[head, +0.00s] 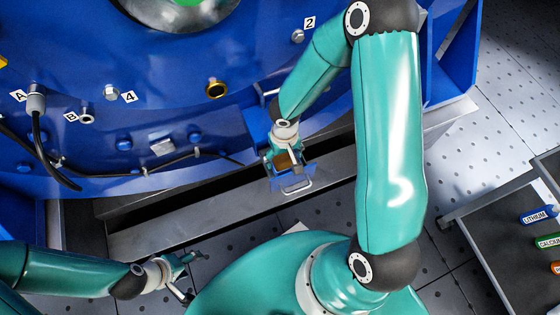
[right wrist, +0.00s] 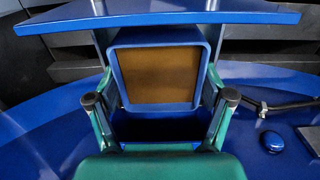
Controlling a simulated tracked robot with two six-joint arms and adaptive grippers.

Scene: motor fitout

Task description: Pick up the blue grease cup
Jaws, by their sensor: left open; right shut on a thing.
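The blue grease cup (right wrist: 157,75) is square, with a blue rim and a brown inside, in the right wrist view. My right gripper (right wrist: 160,103) has its two fingers against the cup's left and right sides and is shut on it. In the head view, the right gripper (head: 284,150) is beside the big blue motor housing, and the cup's brown part (head: 283,160) shows just below the wrist. My left gripper (head: 188,277) is open and empty at the lower left, apart from the cup. The cup's underside is hidden.
A flat blue plate (right wrist: 170,17) lies across the top of the right wrist view, close to the cup. The blue motor housing (head: 190,125) carries bolts, ports and a cable. A dark cart (head: 505,235) with labelled coloured items, including LITHIUM (head: 537,215), stands at right.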

